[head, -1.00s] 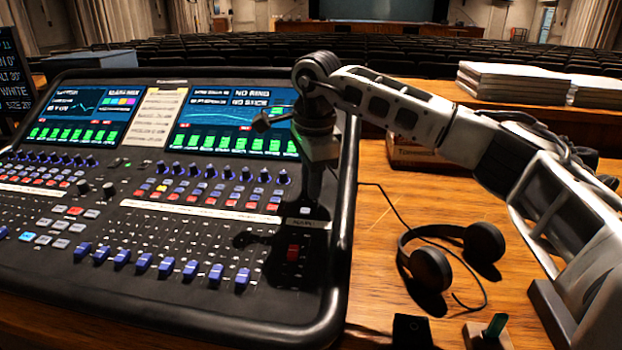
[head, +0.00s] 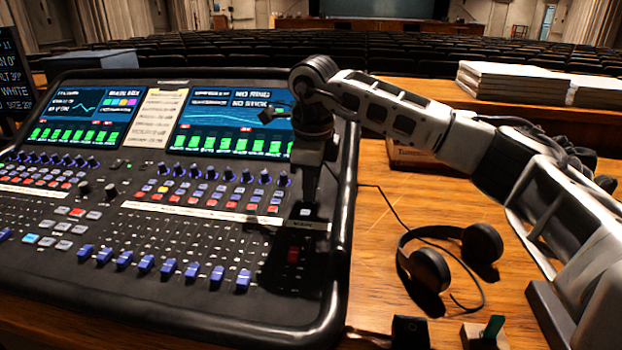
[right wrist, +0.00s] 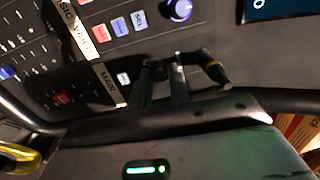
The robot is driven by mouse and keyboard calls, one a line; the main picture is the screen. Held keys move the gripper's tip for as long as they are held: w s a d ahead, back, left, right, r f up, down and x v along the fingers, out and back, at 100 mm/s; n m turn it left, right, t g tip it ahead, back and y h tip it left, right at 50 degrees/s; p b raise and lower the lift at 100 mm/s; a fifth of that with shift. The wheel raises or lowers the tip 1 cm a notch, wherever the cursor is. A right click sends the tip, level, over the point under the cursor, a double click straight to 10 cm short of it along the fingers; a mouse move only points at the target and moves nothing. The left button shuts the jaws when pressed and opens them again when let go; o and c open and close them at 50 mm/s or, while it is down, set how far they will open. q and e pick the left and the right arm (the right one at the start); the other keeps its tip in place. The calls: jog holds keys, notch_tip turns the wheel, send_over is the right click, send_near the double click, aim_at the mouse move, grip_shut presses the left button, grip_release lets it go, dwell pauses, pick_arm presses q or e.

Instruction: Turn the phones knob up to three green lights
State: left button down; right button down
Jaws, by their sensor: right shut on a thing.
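The phones knob is hidden by my right gripper (head: 307,196), at the right side of the black mixing desk (head: 337,270). My right gripper points down there, shut on what I take to be the phones knob. In the right wrist view its dark fingers (right wrist: 163,78) are close together beside the strip marked MAIN, and the knob between them cannot be made out. A lit green slot (right wrist: 147,170) shows on the dark housing at the bottom of that view. I cannot make out the phones lights. My left gripper is not in view.
Blue faders (head: 167,268) and rows of small knobs and buttons lie left of my right gripper, with lit screens (head: 232,122) behind. Headphones (head: 430,268) lie on the wooden table right of the desk. Paper stacks (head: 510,83) stand at the back right.

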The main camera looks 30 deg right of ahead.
jog(key=m, duration=0.5)
jog(key=shift+m, duration=0.4)
dwell(0.4)
jog(key=c, duration=1.3)
grip_release()
pick_arm(q)
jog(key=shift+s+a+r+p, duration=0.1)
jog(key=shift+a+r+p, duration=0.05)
jog(key=shift+p, duration=0.65)
pick_arm(e)
notch_tip(320, 180, up, 16)
jog(key=s+a, duration=0.1)
jog(key=s, duration=0.1)
jog(key=shift+s+a+f, duration=0.15)
jog(key=shift+s+a, duration=0.05)
jog(key=shift+a, duration=0.05)
